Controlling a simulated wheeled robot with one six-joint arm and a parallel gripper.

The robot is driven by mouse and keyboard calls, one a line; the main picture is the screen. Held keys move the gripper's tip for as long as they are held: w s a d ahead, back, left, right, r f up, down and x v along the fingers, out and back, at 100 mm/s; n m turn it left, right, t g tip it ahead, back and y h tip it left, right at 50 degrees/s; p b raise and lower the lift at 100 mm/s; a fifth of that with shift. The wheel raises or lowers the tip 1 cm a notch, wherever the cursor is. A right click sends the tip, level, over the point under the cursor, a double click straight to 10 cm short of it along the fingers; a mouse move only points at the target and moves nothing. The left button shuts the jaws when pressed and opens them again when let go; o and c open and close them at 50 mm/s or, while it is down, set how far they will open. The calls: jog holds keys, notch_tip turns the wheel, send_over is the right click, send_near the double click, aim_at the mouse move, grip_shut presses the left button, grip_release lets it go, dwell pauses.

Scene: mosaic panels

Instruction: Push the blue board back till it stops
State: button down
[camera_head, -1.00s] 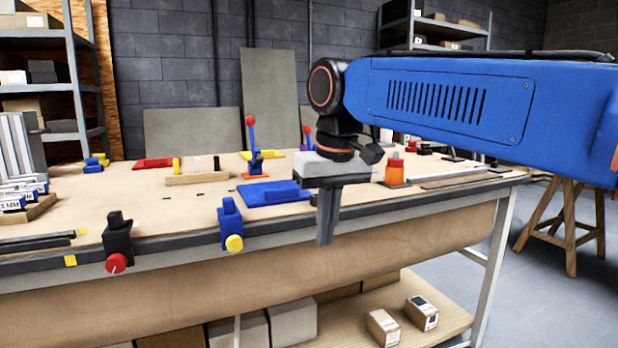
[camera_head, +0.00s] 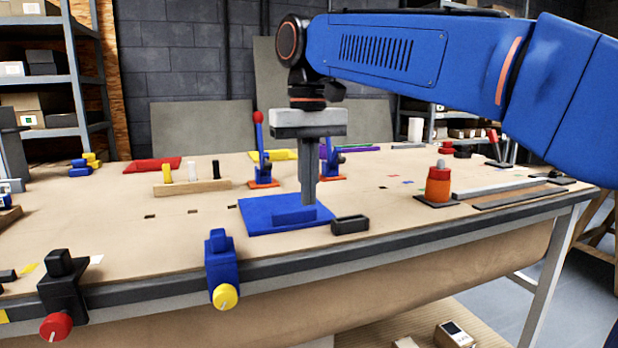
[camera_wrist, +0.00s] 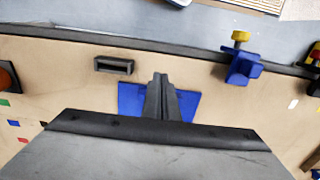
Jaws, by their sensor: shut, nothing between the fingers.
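My gripper (camera_head: 309,202) is shut and empty, pointing straight down over the right part of the board.
A dark hollow block (camera_head: 350,225) sits just right of the board. A blue clamp (camera_head: 221,255) with a yellow knob stands at the front edge. Behind are blue levers on orange bases (camera_head: 263,182) and a wooden strip with pegs (camera_head: 192,188). An orange bottle (camera_head: 438,185) stands right.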

notch_tip(320, 180, down, 6)
jog(key=shift+r, duration=0.1)
jog(key=shift+w+a, duration=0.1)
jog(key=shift+w, duration=0.2)
jog(key=shift+w+a, duration=0.25)
jog(key=shift+w, duration=0.55)
jog(key=shift+w+a, duration=0.25)
jog(key=shift+w, duration=0.55)
